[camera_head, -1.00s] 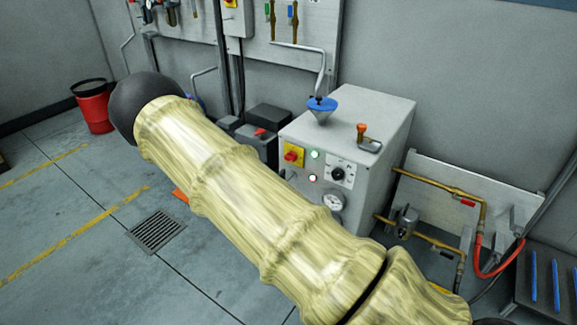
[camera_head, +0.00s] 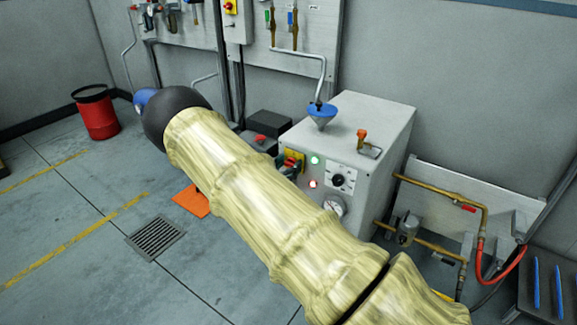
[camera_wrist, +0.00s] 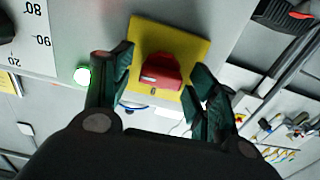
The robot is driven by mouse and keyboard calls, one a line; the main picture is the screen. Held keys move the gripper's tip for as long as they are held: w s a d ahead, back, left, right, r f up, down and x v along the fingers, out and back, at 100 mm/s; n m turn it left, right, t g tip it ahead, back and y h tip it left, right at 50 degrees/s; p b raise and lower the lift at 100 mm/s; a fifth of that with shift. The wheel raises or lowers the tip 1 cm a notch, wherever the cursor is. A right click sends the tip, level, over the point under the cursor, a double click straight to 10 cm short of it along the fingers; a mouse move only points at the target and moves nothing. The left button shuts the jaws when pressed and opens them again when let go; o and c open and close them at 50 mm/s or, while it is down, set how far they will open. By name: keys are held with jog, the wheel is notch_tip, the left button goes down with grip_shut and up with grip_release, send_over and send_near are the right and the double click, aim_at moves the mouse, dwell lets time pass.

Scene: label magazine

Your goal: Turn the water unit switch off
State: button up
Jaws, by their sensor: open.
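The water unit is a grey box (camera_head: 375,125) with a front panel of lamps, a dial and a gauge. Its switch is a red knob (camera_wrist: 160,72) on a yellow plate (camera_wrist: 182,38) and fills the middle of the wrist view. In the head view, the yellow plate (camera_head: 299,157) shows at the panel's upper left, partly covered. My gripper (camera_wrist: 163,60) is open, with one dark green finger on each side of the red knob. I cannot tell whether the fingers touch it.
A green lamp (camera_head: 315,160) and a red lamp (camera_head: 313,184) glow beside the switch. A black dial (camera_head: 338,180) and a gauge (camera_head: 334,206) are on the same panel. A red drum (camera_head: 97,115) stands far left.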

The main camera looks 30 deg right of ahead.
jog(key=c, duration=1)
jog(key=shift+n, duration=0.4)
jog(key=n+p, duration=0.1)
jog(key=n, duration=0.2)
jog(key=shift+n, duration=0.4)
jog(key=n+p, duration=0.1)
jog(key=n, duration=0.3)
jog(key=shift+w+n, duration=0.15)
jog(key=shift+n, duration=0.15)
jog(key=n+p, duration=0.1)
jog(key=n, duration=0.3)
jog(key=shift+f, duration=0.1)
jog(key=n, duration=0.4)
jog(key=shift+f+n+p, duration=0.1)
jog(key=shift+n+p, duration=0.2)
jog(key=shift+p, duration=0.1)
jog(key=shift+n, duration=0.3)
